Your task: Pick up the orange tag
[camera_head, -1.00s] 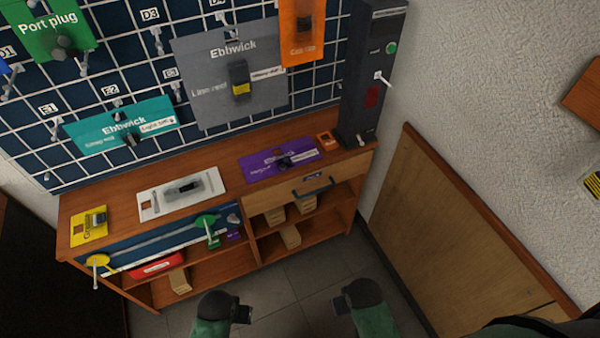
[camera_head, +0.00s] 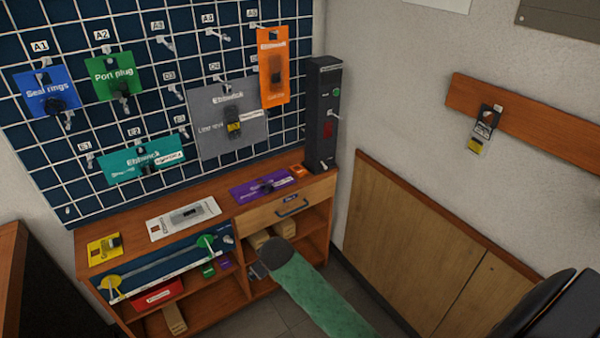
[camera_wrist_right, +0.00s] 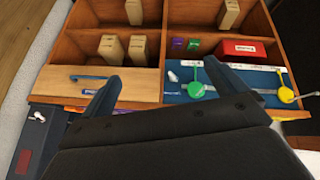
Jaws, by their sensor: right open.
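A large orange card (camera_head: 273,70) with a dark part on it hangs on the wall grid at the upper right. A small orange tag (camera_head: 298,171) lies on the cabinet top beside the dark upright box. I cannot tell for sure which of them the task means. My right gripper (camera_wrist_right: 161,70) is open and empty in the right wrist view, facing the cabinet front, apart from both orange things. My right arm reaches in from below in the head view. My left gripper is not in view.
The cabinet (camera_head: 140,231) carries a yellow card (camera_head: 97,252), a white plate (camera_head: 160,228) and a purple card (camera_head: 246,192). A dark upright box (camera_head: 322,105) stands at its right end. A drawer handle (camera_head: 291,207) sticks out. Blue, green, teal and grey cards hang on the grid.

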